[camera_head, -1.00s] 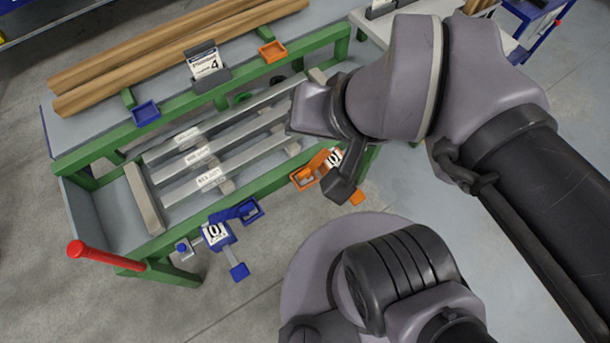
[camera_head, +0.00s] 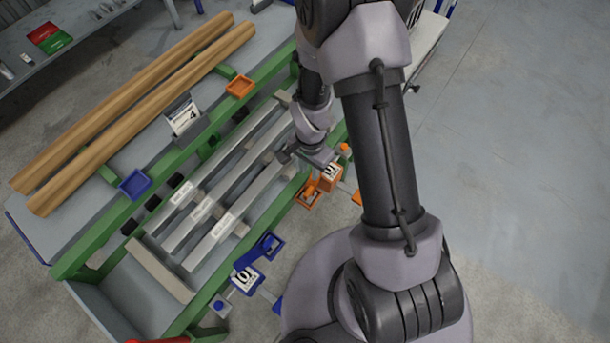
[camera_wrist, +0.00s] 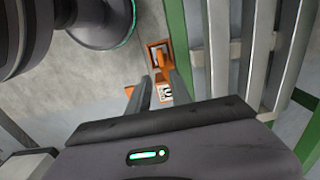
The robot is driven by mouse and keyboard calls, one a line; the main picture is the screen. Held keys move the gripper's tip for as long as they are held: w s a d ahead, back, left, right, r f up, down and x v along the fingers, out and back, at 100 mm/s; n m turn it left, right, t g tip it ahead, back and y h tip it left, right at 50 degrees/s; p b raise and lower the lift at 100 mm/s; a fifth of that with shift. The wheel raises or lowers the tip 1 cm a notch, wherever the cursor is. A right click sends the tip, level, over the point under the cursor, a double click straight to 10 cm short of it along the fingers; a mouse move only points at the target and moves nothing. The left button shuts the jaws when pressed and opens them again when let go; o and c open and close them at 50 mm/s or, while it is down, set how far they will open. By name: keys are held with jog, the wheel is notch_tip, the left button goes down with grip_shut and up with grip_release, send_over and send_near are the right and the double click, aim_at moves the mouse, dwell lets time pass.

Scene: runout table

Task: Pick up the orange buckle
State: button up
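The orange buckle (camera_head: 309,196) is at the front edge of the green-framed table, with a white label and a small orange end piece. It also shows in the wrist view (camera_wrist: 158,55), where its frame lies just beyond my fingertips and its label shows low between the fingers. My gripper (camera_wrist: 160,80) is open, its two grey fingers spread either side of the buckle's line. I cannot tell how far above the buckle they are, and I see no grip on it.
A blue buckle (camera_head: 262,247) with a white label is farther along the same edge. Several metal bars (camera_head: 215,238) lie on the green table frame (camera_head: 80,255). Wooden beams (camera_head: 140,100), an orange tray (camera_head: 240,86), a blue tray (camera_head: 135,183) and a sign (camera_head: 184,118) stand behind.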

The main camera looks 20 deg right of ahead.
jog(key=b, duration=0.3)
send_near(308, 191)
jog(key=f, duration=0.5)
jog(key=shift+d+f, duration=0.25)
notch_tip(308, 191, down, 5)
jog(key=b, duration=0.3)
jog(key=shift+a+f, duration=0.15)
jog(key=shift+f, duration=0.05)
jog(key=shift+r, duration=0.15)
grip_shut()
